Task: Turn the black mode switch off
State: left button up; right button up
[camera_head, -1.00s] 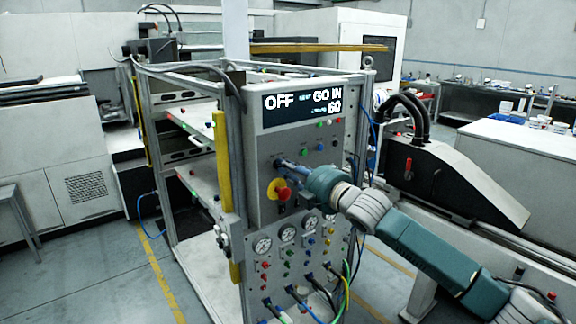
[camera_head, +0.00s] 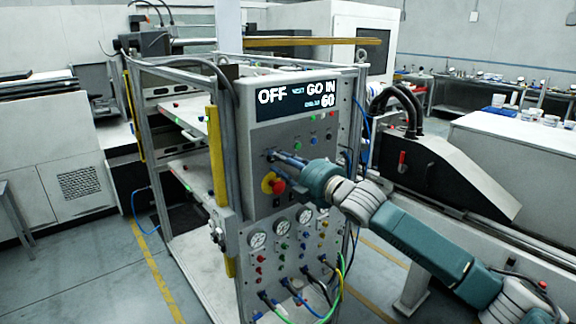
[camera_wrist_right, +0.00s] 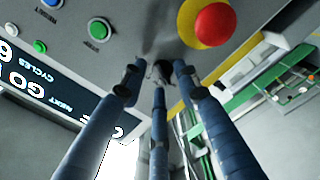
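The black mode switch (camera_wrist_right: 161,72) is a small dark knob on the grey control panel (camera_head: 258,140), and it shows in the right wrist view between the fingertips. In the head view it is mostly hidden by my right gripper (camera_head: 273,157). In the right wrist view, the three blue-grey fingers of my right gripper (camera_wrist_right: 157,82) stand around the knob, spread, with narrow gaps beside it. Contact with the knob is not clear. The display (camera_head: 298,98) above reads OFF, GO IN and 60. My left gripper is not in view.
A red emergency button on a yellow disc (camera_head: 275,185) sits just below the fingers; it is close by in the wrist view (camera_wrist_right: 214,25). Gauges (camera_head: 281,226) and cables are lower on the panel.

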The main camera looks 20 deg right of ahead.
jog(key=v, duration=1.1)
jog(key=shift+s, duration=0.4)
